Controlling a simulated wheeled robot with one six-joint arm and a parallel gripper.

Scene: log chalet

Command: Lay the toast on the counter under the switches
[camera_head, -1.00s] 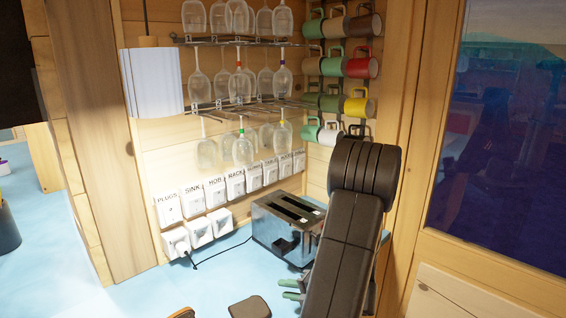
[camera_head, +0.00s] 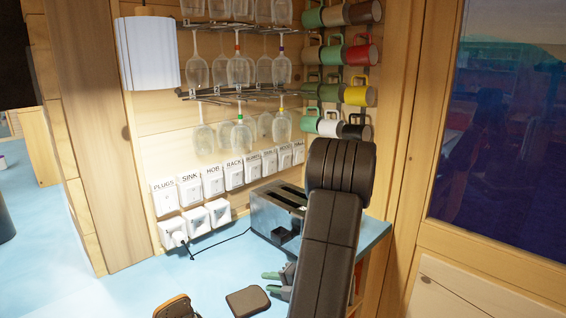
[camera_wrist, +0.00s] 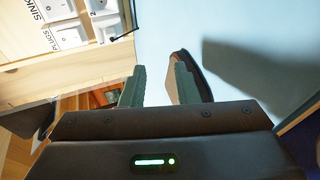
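A brown slice with a dark crust, which looks like the toast (camera_head: 247,300), lies flat on the pale blue counter (camera_head: 130,291). In the wrist view a dark-crusted edge with a tan face (camera_wrist: 178,62) shows just behind my right-hand fingertip; I cannot tell whether they touch. My gripper (camera_head: 274,282) points left beside the slice, its green fingers low over the counter. In the wrist view my gripper (camera_wrist: 160,85) is open, with bare counter between the fingers. The white labelled switches (camera_head: 228,178) run along the wall at the counter's back.
A metal toaster (camera_head: 277,211) stands behind my arm. Another brown object (camera_head: 176,308) is cut off at the bottom edge. Glasses (camera_head: 240,70) and mugs (camera_head: 345,70) hang above.

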